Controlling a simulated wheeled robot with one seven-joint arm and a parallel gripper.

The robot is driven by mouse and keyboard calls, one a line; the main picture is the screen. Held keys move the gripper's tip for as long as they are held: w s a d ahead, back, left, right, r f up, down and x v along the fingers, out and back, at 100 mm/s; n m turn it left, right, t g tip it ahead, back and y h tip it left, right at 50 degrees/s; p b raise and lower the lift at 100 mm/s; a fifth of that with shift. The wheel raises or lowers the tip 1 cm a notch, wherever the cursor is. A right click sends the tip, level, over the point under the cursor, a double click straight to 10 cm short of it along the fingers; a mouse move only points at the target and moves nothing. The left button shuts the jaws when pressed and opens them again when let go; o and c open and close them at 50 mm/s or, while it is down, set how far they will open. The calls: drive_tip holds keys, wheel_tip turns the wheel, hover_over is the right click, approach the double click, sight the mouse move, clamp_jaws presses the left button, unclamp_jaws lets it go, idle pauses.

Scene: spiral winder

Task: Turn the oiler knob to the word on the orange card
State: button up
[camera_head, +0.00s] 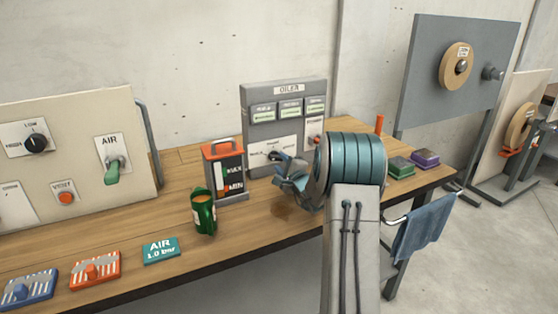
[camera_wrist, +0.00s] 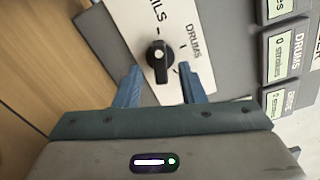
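The oiler panel (camera_head: 284,104) stands at the back of the bench, with a white dial plate low on it. In the wrist view the black oiler knob (camera_wrist: 158,60) sits on the plate, with the word DRUMS to its right and a cut-off word ending in ILS above it. I cannot tell exactly which mark it points at. My gripper (camera_wrist: 160,86) is open, its two blue fingers on either side of and just short of the knob; it also shows in front of the panel in the head view (camera_head: 290,176). No orange card with a readable word shows.
An orange upright piece (camera_head: 379,123) shows behind my arm. Green and purple boxes (camera_head: 413,162) lie right.

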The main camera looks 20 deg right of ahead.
drive_tip(key=shift+w, duration=1.05)
clamp_jaws()
